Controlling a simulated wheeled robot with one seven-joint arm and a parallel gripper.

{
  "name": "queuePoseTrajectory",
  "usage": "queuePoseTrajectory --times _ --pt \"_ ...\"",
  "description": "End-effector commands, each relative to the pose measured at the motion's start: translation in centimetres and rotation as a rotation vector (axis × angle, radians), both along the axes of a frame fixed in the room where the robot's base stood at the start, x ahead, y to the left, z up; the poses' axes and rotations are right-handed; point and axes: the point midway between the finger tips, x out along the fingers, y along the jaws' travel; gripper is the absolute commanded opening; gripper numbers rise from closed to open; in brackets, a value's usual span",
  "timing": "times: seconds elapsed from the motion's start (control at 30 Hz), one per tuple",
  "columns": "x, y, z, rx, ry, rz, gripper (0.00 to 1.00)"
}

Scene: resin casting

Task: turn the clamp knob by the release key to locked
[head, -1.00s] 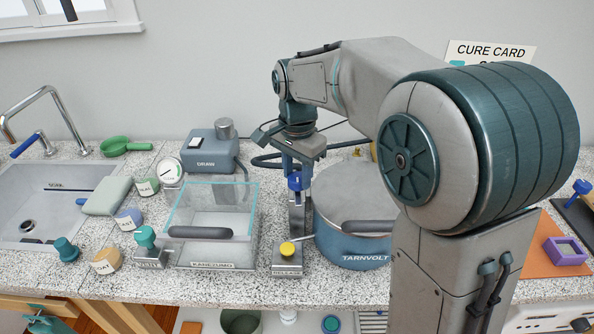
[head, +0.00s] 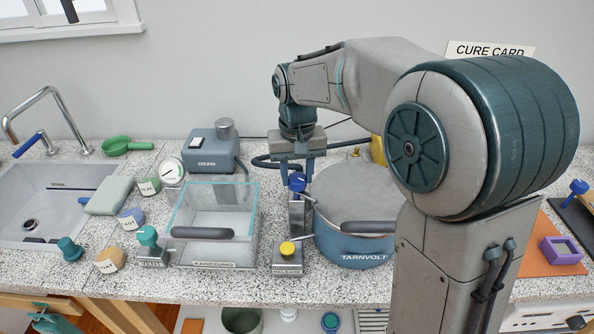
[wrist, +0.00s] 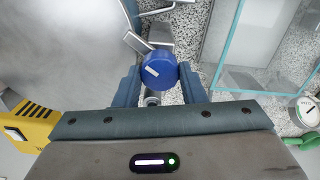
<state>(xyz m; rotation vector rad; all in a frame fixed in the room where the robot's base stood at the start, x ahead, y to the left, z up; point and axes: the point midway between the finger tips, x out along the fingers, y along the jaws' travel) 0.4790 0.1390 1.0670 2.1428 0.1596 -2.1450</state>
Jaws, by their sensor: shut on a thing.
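The clamp knob (head: 297,184) is blue and tops a short grey upright behind the release key (head: 288,249), a yellow button on a grey labelled block. My gripper (head: 297,174) points straight down over the knob. In the wrist view the clamp knob (wrist: 160,67) sits between the two fingers of my gripper (wrist: 159,76), which are shut on it. A short white mark shows on the knob's top, slanting. A metal lever sticks out beside the knob. I cannot read any lock marking near it.
A clear glass-walled chamber (head: 213,258) with a dark handle stands left of the knob. A large pot labelled TARNVOLT (head: 355,259) stands close on the right. A blue-grey pump (head: 212,152) is behind. My arm covers much of the right side.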

Motion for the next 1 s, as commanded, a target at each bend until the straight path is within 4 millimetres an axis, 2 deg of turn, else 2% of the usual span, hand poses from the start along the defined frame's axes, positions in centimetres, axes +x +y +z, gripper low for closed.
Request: queuePoseTrajectory --times 0.5,0.7,1.0 --pt "0.11 0.09 0.23 0.001 -0.006 0.439 0.14" --pt "0.11 0.13 0.23 0.002 -0.007 0.544 0.14" --pt "0.14 0.14 0.23 0.002 -0.009 0.612 0.14"
